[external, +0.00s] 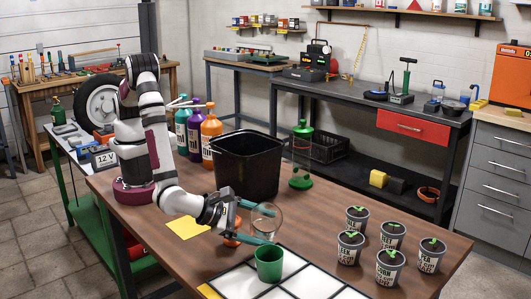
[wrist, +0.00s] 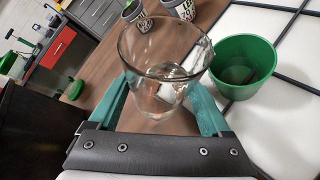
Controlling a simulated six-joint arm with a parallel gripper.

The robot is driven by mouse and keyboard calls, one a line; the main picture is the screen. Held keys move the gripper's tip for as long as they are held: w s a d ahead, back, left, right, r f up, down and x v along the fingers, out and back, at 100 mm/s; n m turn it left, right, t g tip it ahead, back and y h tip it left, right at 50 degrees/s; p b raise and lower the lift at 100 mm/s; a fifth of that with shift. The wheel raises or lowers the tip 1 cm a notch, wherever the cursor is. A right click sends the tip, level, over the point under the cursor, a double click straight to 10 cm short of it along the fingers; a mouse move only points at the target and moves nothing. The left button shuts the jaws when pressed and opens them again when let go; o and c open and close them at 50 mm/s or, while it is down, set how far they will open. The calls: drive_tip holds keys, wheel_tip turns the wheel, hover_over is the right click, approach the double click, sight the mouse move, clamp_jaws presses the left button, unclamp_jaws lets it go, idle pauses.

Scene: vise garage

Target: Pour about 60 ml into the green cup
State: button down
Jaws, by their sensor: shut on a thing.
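The green cup (external: 269,264) stands upright on the white tiled mat at the front of the table. I cannot tell how much liquid either vessel holds.
A black bin (external: 247,165) stands behind my gripper, with bottles (external: 211,138) to its left. Several potted seedlings (external: 390,267) stand at the right. An orange item (external: 232,240) lies by my gripper. The white tiled mat (external: 310,283) has bare room right of the cup.

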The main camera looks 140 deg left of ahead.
sight(265, 218)
drive_tip(key=shift+s, duration=0.1)
drive_tip(key=shift+s+a+n+t, duration=0.35)
drive_tip(key=shift+s+n+t, duration=0.05)
drive_tip(key=shift+s+n, duration=0.1)
drive_tip(key=shift+s+a+r+n+t+h, duration=0.25)
drive_tip(key=shift+s+a+n+t+h, duration=0.15)
drive_tip(key=shift+s+n+t+h, duration=0.25)
drive_tip(key=shift+s+a+r+n, duration=0.1)
drive_tip(key=shift+r+n, duration=0.15)
drive_tip(key=shift+n, duration=0.1)
drive_tip(key=shift+s+a+f+n+t+h, duration=0.2)
drive_tip(key=shift+s+f+n+t+h, duration=0.15)
drive_tip(key=shift+n+t, duration=0.3)
